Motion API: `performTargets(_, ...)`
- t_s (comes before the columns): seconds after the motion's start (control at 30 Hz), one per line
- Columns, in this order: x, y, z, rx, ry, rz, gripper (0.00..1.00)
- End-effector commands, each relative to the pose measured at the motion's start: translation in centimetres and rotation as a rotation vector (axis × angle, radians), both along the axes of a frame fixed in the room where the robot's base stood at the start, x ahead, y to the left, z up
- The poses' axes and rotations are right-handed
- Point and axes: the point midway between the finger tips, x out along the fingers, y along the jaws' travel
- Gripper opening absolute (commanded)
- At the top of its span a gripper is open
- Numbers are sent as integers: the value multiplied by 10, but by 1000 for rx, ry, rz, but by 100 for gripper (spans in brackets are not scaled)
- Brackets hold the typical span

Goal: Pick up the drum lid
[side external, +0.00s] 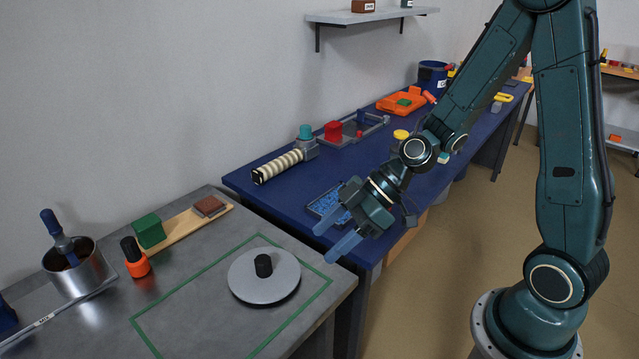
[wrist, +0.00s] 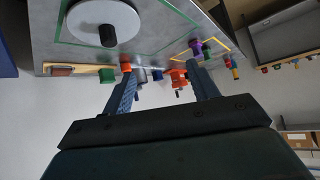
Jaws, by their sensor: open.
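The drum lid (side external: 250,280) is a light grey disc with a black knob (side external: 263,266) in its middle. It lies on the grey table inside a green outline in the side view. The lid also shows at the top left of the wrist view (wrist: 85,20), its knob pointing toward the bottom of the picture. My gripper (side external: 330,238) is open and empty, above and to the right of the lid near the table's right edge, apart from it. In the wrist view my two fingers (wrist: 162,80) are spread, with no lid between them.
A blue table (side external: 250,180) with several items adjoins behind. The table around the lid is clear.

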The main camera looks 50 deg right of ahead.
Motion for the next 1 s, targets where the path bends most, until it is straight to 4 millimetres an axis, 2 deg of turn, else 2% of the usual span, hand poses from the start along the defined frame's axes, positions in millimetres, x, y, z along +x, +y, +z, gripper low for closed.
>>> performTargets(0.37, 30, -4, -34, 153, -136, -57, 59)
performTargets(0.8, 56, -35, -77, 215, -261, -255, 59)
performTargets(1.0, 59, -43, -86, 212, -278, -300, 59)
